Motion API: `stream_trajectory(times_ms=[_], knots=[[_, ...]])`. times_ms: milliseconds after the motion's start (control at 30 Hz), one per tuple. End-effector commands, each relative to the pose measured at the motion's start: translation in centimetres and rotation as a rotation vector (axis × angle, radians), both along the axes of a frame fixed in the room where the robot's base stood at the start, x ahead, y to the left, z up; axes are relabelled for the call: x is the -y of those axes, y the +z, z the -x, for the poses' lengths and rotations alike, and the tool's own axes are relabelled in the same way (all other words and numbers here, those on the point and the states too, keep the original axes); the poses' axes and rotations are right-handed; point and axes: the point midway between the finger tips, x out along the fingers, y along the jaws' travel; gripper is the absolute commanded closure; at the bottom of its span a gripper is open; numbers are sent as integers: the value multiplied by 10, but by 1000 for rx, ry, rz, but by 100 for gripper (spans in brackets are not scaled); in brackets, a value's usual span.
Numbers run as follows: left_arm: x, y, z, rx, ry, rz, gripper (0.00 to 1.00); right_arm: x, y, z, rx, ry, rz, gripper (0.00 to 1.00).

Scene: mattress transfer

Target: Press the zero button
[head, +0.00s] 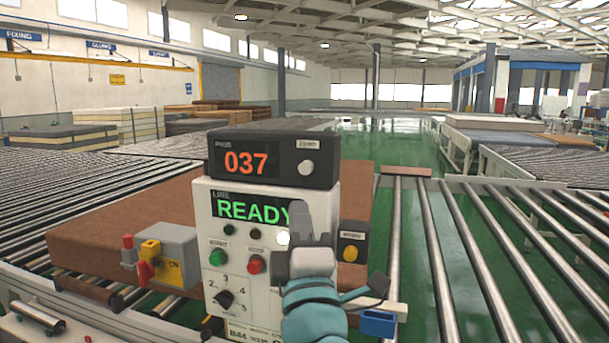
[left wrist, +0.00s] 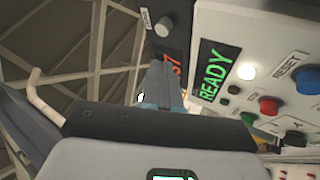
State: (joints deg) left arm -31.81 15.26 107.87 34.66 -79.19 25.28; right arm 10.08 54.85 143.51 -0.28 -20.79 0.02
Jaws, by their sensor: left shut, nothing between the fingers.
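A dark display box (head: 225,182) reading 037 in orange sits on top of the white control panel. A pale round button (head: 306,167) is at the box's right end, under a small label too blurred to read surely. In the left wrist view the button (left wrist: 164,27) shows just beyond my fingertips. My left gripper (head: 299,208) is shut and empty, pointing up in front of the panel and below the button. In the left wrist view my left gripper (left wrist: 157,68) appears apart from the button and partly covers the orange digits. My right gripper is not in view.
The control panel (head: 204,266) shows READY in green, with a green button (head: 218,258), a red button (head: 256,264) and a black dial (head: 224,299). A grey box with a red-handled switch (head: 178,252) stands left. A yellow button (head: 351,252) is right. Roller conveyors (head: 475,265) flank it.

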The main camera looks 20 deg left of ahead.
Motion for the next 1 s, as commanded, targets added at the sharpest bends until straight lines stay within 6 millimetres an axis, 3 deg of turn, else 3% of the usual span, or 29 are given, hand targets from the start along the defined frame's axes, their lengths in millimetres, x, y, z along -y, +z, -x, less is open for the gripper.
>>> stream_trajectory(times_ms=[100, 200, 400, 733, 1000], knots=[[-10, 26, 21, 86, 21, 84, 100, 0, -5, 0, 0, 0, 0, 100], [-15, 39, 31, 127, 32, 129, 100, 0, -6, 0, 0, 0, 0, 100], [-19, 46, 37, 150, 39, 153, 100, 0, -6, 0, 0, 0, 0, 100], [-18, 47, 32, 147, 39, 150, 100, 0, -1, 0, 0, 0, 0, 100], [-18, 51, -1, 143, 41, 147, 100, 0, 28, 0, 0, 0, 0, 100]])
